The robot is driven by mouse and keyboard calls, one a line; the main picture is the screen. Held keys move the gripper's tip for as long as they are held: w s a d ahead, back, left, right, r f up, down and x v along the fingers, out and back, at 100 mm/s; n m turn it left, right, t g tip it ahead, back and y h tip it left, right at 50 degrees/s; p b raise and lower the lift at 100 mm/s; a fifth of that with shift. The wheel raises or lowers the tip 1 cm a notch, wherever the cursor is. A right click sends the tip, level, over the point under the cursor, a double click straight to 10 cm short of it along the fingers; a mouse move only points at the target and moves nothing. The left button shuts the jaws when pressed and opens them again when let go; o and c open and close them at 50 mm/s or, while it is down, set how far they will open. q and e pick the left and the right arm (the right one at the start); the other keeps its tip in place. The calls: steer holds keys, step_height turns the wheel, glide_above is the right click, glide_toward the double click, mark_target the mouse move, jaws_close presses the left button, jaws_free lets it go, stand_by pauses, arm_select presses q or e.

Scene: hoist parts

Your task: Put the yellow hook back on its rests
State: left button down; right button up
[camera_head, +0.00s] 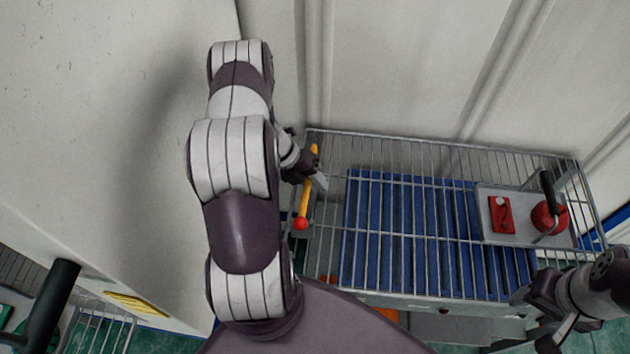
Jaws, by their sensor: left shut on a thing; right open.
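The yellow hook (305,195) is a slim yellow bar with a red ball at its near end, at the left end of a wire shelf. My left gripper (316,180) is shut on it around its middle, and the jaws partly hide it. I cannot tell whether the hook touches the shelf or is held above it. I cannot make out its rests. My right gripper (530,318) is open and empty at the lower right, near the front right corner of the shelf.
The wire shelf (420,237) has a raised rail around it, with a blue slatted surface (400,265) below. A grey tray (500,238) at the right holds a red block (501,214) and a red round part (547,216) with a black handle. White walls stand behind and left.

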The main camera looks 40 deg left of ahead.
arm_select(q)
steer(key=shift+a+f, duration=0.1)
steer(key=shift+f, duration=0.35)
steer(key=c, duration=1)
jaws_free()
steer(key=shift+r, duration=0.1)
steer(key=shift+o, duration=0.2)
